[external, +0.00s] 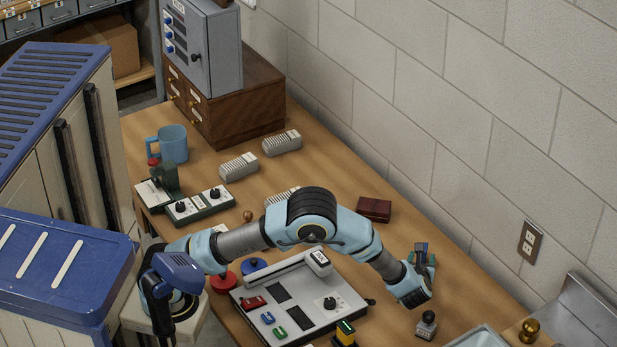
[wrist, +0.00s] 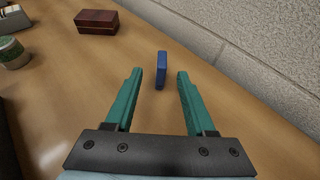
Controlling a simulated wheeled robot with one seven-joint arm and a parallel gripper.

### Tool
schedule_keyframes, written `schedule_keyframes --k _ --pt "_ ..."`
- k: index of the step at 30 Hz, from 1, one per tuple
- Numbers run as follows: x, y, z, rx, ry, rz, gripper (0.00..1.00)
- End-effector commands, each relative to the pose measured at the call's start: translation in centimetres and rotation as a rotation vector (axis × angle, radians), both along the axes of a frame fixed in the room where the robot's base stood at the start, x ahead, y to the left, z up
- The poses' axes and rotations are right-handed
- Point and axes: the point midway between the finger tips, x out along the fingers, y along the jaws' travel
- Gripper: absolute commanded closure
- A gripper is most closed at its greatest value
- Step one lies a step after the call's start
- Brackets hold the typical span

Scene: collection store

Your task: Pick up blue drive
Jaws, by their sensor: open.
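The drive shows in the gap at the fingertips, with clear space on both sides and no visible contact. I cannot tell whether it is between the tips or just beyond them. In the external view my gripper (external: 424,256) is low over the right part of the table, and the drive is largely hidden there among the fingers.
A dark red box (external: 374,210) lies behind my arm. A stamp-like object (external: 427,325) stands in front of the gripper. A grey control panel (external: 300,300) is to the left. The block wall (external: 480,150) runs along the table's far side. Bare table surrounds the drive.

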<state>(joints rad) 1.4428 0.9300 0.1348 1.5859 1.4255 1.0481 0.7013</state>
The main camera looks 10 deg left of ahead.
Motion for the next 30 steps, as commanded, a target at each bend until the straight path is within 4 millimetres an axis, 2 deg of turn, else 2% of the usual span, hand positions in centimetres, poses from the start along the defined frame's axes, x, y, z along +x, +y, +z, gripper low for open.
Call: schedule_keyframes --k 24,30 --pt "9.4 -0.3 -3.9 -0.001 0.001 0.004 0.45" --pt "9.9 -0.4 -4.2 -0.002 0.001 0.001 0.45"
